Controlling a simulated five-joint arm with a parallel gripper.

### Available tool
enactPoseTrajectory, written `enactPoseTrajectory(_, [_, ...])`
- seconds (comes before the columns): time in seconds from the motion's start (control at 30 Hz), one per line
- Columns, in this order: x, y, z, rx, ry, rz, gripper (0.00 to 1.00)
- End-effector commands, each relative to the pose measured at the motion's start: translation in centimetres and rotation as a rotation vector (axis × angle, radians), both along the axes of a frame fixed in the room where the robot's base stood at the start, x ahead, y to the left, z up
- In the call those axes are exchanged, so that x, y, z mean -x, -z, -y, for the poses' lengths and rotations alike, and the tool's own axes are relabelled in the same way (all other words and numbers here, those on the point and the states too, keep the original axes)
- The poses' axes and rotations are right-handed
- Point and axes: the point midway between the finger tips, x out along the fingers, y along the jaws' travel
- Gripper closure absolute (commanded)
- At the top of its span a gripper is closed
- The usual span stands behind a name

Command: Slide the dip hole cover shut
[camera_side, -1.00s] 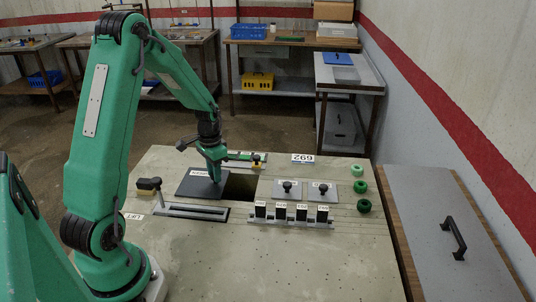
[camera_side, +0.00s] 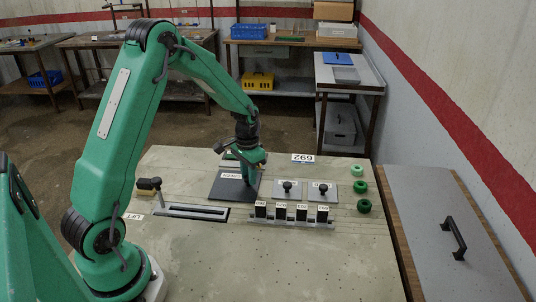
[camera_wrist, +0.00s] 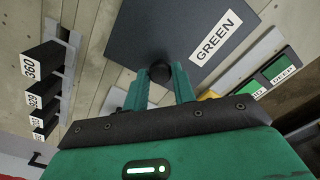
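The dip hole cover (camera_side: 224,190) is a dark flat plate with a white label that reads GREEN in the wrist view (camera_wrist: 180,22). It lies flat on the table, left of two grey lids. Its right edge is close to the nearer lid, and no dark opening shows beside it in the side view. A round black knob (camera_wrist: 160,68) stands by the cover's edge in the wrist view. My gripper (camera_side: 249,184) is down at the cover's right part. In the wrist view its green fingers (camera_wrist: 160,84) are on both sides of the knob, closed on it.
Two grey lids (camera_side: 287,196) with black knobs sit right of the cover. A rail (camera_side: 292,222) with several black labelled blocks runs in front. A slotted track (camera_side: 190,212) and black-handled lever (camera_side: 148,184) lie left. Green rings (camera_side: 361,187) line the right. The table's front is clear.

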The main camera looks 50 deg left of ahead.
Motion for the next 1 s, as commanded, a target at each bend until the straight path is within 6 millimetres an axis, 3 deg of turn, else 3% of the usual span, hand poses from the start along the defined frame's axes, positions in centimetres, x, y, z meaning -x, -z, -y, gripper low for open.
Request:
enactPoseTrajectory(0.03, [-0.5,-0.1,0.4,-0.004,0.013,0.011,0.65])
enactPoseTrajectory(0.1, [-0.5,-0.1,0.4,-0.003,0.012,0.01,0.53])
enactPoseTrajectory(0.57, [-0.3,-0.7,0.2,-0.002,0.008,0.005,0.53])
enactPoseTrajectory(1.0, [-0.3,-5.8,0.3,-0.003,0.01,0.009,0.53])
